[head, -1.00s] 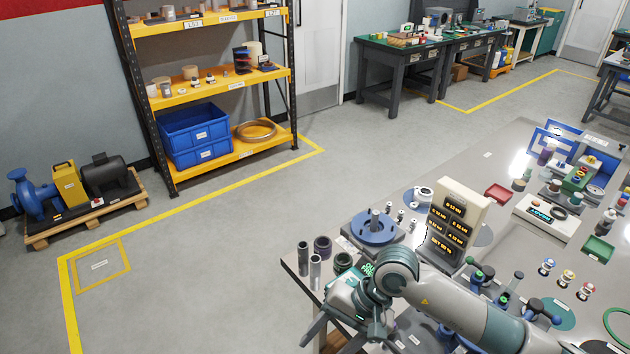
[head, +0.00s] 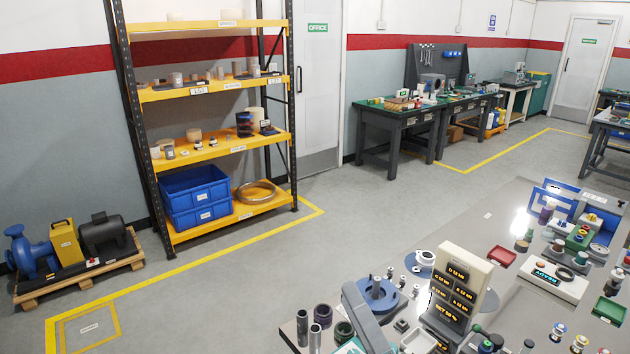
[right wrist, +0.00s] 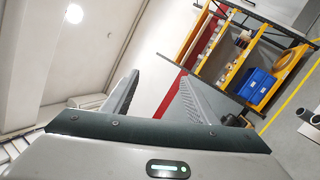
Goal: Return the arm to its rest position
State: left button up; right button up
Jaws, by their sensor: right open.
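My right gripper (right wrist: 155,100) shows in the right wrist view with its two grey ribbed fingers spread apart and nothing between them. The wrist view is tilted and looks past the fingers at the wall, ceiling and shelving. My left gripper is not in view.
The workbench holds a display unit (head: 462,288), a blue round fixture (head: 378,296), a red tray (head: 499,256), a green tray (head: 609,310) and several small parts. Yellow shelving (head: 215,140) and a pallet with a pump (head: 32,252) stand at the left. The floor between is clear.

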jog(key=s+d+f+m+g+h, duration=0.2)
jog(key=d+f+m+g+h, duration=0.1)
jog(key=d+f+m+h, duration=0.5)
jog(key=s+d+f+m+g+h, duration=0.2)
jog(key=d+f+m+g+h, duration=0.3)
jog(key=f+m, duration=0.55)
jog(key=s+d+f+m+g+y, duration=0.1)
jog(key=s+f+m+g, duration=0.3)
jog(key=s+f, duration=0.55)
jog(key=s+d+f+m+g+y, duration=0.15)
jog(key=s+f+g, duration=0.45)
jog(key=s, duration=0.7)
jog(key=s+f+b+x, duration=0.1)
jog(key=s+b+x, duration=0.15)
jog(key=x, duration=1.25)
jog(key=s+d+b+x, duration=0.1)
jog(key=s+x, duration=0.3)
jog(key=x, duration=1.2)
jog(key=s+d+f+g+b, duration=0.1)
jog(key=s+d+f+b, duration=0.2)
jog(key=s+f, duration=1.6)
notch_tip(320, 180, down, 3)
jog(key=shift+f, duration=0.1)
